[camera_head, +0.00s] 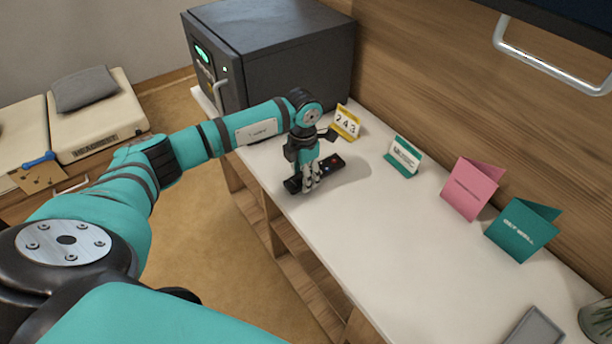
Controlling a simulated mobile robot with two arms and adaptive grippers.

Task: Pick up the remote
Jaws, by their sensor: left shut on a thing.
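The remote (333,162) is a dark, slim bar with a small red spot near its far end. It lies on or just above the white counter top (375,230), near the counter's front edge; I cannot tell whether it touches the top. My left gripper (311,184) points down over the remote, its fingers shut around its middle part. The fingers hide that part of it. The remote's near end shows to the left of the fingers. My right gripper is not in view.
A dark safe-like box (285,55) stands at the counter's back left. A yellow number card (346,122), a small green card (403,157), a pink card (472,188) and a teal card (522,228) line the wall side. A grey tray (534,330) lies at the lower right.

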